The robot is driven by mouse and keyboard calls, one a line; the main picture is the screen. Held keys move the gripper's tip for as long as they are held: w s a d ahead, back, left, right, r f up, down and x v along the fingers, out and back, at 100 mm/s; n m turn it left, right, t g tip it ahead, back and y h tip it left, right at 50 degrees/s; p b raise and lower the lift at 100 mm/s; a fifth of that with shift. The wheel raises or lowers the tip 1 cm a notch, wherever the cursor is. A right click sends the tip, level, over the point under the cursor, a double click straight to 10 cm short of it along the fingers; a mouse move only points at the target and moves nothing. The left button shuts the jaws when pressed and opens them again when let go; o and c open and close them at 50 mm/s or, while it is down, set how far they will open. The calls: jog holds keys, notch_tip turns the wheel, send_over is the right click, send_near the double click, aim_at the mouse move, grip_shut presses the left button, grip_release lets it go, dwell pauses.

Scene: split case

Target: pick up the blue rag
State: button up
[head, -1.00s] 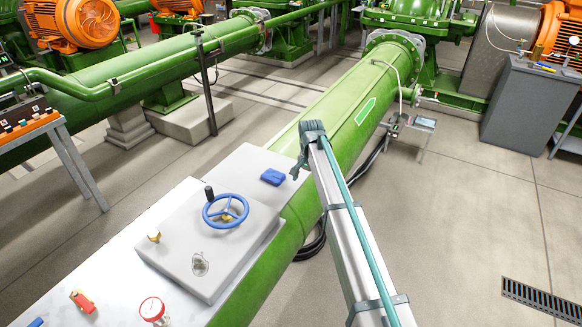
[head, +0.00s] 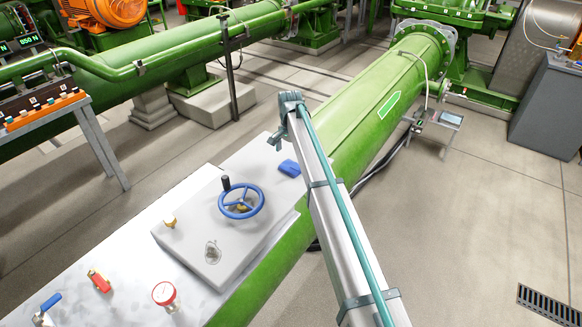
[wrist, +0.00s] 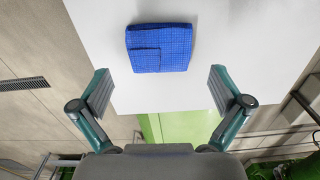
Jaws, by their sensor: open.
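The blue rag (head: 289,168) lies folded flat near the far right end of the white case top (head: 130,240) in the head view. In the wrist view the blue rag (wrist: 159,47) lies ahead of my gripper (wrist: 160,88), centred between the line of its two fingers. My gripper is open with its fingers wide apart and nothing between them. In the head view my gripper (head: 276,142) is above and just left of the rag, partly hidden behind my own arm.
A raised grey block with a blue handwheel (head: 241,201) and a black knob (head: 226,183) stands left of the rag. A red-rimmed gauge (head: 164,294), a red valve handle (head: 99,280) and a blue lever (head: 49,303) are nearer. A green pipe (head: 370,110) runs alongside.

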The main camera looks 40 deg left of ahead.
aim_at(291, 165)
jog(key=shift+w+f+p, duration=0.15)
jog(key=shift+f+p, duration=0.95)
jog(key=shift+f, duration=1.6)
jog(key=c, duration=0.6)
jog(key=shift+r, duration=0.15)
jog(key=shift+r+b, duration=0.55)
jog(key=shift+b, duration=0.05)
jog(key=s+d+r+b, duration=0.4)
jog(key=s+d+r, duration=0.2)
jog(key=s+r, duration=0.5)
jog(key=shift+s+d+r+b, duration=0.2)
jog(key=shift+s+r+b, duration=0.15)
jog(key=shift+s, duration=0.4)
